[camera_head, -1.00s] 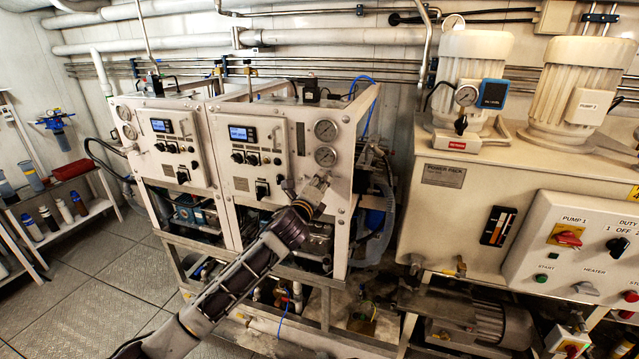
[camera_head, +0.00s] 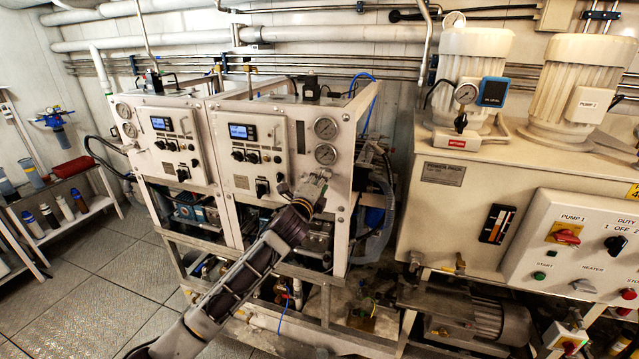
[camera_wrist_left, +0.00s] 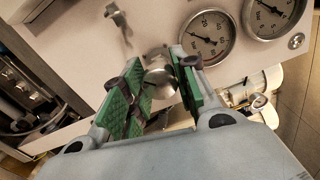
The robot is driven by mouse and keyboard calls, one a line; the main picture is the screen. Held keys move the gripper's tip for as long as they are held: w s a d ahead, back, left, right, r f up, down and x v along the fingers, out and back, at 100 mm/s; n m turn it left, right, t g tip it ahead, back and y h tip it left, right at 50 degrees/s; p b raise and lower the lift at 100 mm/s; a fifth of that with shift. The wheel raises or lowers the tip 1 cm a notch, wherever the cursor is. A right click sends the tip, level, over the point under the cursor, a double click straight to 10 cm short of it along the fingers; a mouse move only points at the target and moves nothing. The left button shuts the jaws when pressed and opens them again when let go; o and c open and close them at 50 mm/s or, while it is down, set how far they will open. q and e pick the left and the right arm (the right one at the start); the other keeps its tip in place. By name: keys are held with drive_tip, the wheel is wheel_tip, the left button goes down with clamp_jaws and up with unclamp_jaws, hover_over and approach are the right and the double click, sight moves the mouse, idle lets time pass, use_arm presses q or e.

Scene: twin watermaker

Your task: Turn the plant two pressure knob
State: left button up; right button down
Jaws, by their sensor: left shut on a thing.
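The right-hand of two white watermaker panels (camera_head: 290,190) carries two round pressure gauges, an upper one (camera_head: 325,127) and a lower one (camera_head: 326,153). My left gripper (camera_head: 318,181) is at the panel just below the lower gauge and hides the knob in the head view. In the left wrist view a round metallic knob (camera_wrist_left: 159,74) sits between the green pads of my left gripper (camera_wrist_left: 164,70), which is shut on it. Part of the knob is hidden by the fingers. My right gripper is not in view.
The left-hand panel (camera_head: 155,135) stands close beside. Black switches (camera_head: 253,157) lie left of the gauges. A power pack (camera_head: 460,205) with a control box (camera_head: 570,245) stands to the right. A low shelf (camera_head: 90,216) with bottles is at far left. The floor there is clear.

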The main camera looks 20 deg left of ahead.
use_arm(q)
drive_tip(key=o, duration=1)
drive_tip(key=shift+o, duration=0.2)
drive_tip(key=shift+s, duration=0.1)
drive_tip(key=s, duration=1.1)
drive_tip(key=shift+s+a, duration=0.2)
drive_tip(key=shift+s, duration=0.2)
drive_tip(key=shift+n, duration=0.3)
